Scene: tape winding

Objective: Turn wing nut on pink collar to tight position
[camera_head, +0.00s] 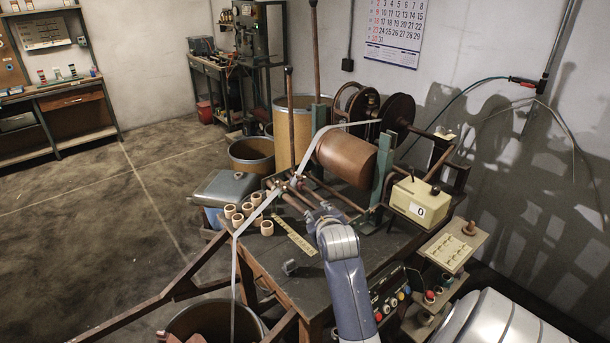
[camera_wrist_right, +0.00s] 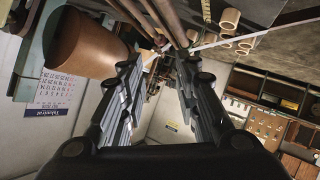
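My right gripper (camera_head: 318,211) reaches over the bench to the rods in front of the brown drum. In the right wrist view its two fingers (camera_wrist_right: 162,60) are spread apart, with a clear gap between them. Thin metal rods (camera_wrist_right: 166,18) run beyond the fingertips there. A small pinkish part, perhaps the pink collar (camera_head: 296,181), sits on the rods just beyond the gripper in the head view. Its wing nut is too small to make out, and I cannot tell its angle or whether the fingers touch it. My left gripper is not in view.
White tape (camera_head: 262,207) runs diagonally past the rods. Several loose tan rings (camera_head: 249,208) stand left of the gripper. The brown drum (camera_head: 346,157) is behind it, and a cream counter box (camera_head: 420,203) is to the right. The bench front (camera_head: 285,286) is mostly clear.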

